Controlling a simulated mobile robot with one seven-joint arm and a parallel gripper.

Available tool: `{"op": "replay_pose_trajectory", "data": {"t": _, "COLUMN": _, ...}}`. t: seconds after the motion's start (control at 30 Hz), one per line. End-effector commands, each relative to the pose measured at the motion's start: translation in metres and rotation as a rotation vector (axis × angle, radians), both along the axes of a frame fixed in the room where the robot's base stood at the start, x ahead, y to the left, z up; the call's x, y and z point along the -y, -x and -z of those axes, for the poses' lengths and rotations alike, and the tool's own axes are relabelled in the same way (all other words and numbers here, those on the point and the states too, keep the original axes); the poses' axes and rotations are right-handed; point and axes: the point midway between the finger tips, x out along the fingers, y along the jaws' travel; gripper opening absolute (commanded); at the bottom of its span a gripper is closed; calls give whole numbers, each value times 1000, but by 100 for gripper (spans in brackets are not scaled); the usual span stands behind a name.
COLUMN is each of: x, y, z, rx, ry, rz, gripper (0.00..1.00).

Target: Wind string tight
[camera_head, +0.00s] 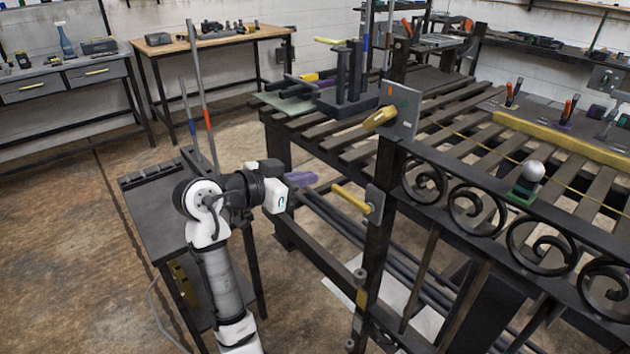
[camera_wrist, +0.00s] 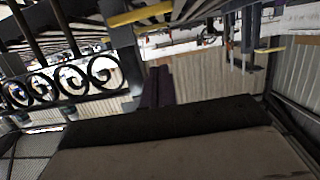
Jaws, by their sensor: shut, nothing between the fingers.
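A thin yellow string (camera_head: 480,141) runs slantwise over the slatted table behind the scroll gate. Near its left end, a grey plate (camera_head: 407,107) on the gate post carries a thick yellow grip (camera_head: 381,117). Lower on the post, a smaller plate (camera_head: 375,203) holds a yellow bar handle (camera_head: 351,198) pointing left. A yellow handle (camera_wrist: 140,16) also shows in the wrist view; I cannot tell which one. My gripper (camera_head: 314,178), with purple fingers, is shut and empty, left of the lower handle and apart from it. Its fingers (camera_wrist: 158,76) also show in the wrist view.
The black scroll gate (camera_head: 476,210) fills the right side, with a silver ball on a green base (camera_head: 528,182) near its top. A dark side table (camera_head: 150,215) stands close to my arm. Bare floor (camera_head: 70,240) lies open at left.

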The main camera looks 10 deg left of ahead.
Motion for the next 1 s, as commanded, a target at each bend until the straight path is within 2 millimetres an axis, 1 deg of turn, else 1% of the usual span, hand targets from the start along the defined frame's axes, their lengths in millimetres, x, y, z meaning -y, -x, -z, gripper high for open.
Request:
{"op": "replay_pose_trajectory", "data": {"t": 0.43, "x": 63, "y": -63, "z": 20, "rx": -2, "ry": 2, "rz": -2, "gripper": 0}}
{"op": "replay_pose_trajectory", "data": {"t": 0.47, "x": 60, "y": -61, "z": 28, "rx": -5, "ry": 5, "rz": -6, "gripper": 0}}
{"op": "replay_pose_trajectory", "data": {"t": 0.53, "x": 60, "y": -60, "z": 39, "rx": -5, "ry": 5, "rz": -6, "gripper": 0}}
{"op": "replay_pose_trajectory", "data": {"t": 0.7, "x": 60, "y": -60, "z": 55, "rx": -1, "ry": 2, "rz": -5, "gripper": 0}}
{"op": "replay_pose_trajectory", "data": {"t": 0.83, "x": 60, "y": -60, "z": 60, "rx": -1, "ry": 2, "rz": -5, "gripper": 0}}
{"op": "replay_pose_trajectory", "data": {"t": 1.0, "x": 60, "y": -60, "z": 61, "rx": 2, "ry": 1, "rz": -5, "gripper": 0}}
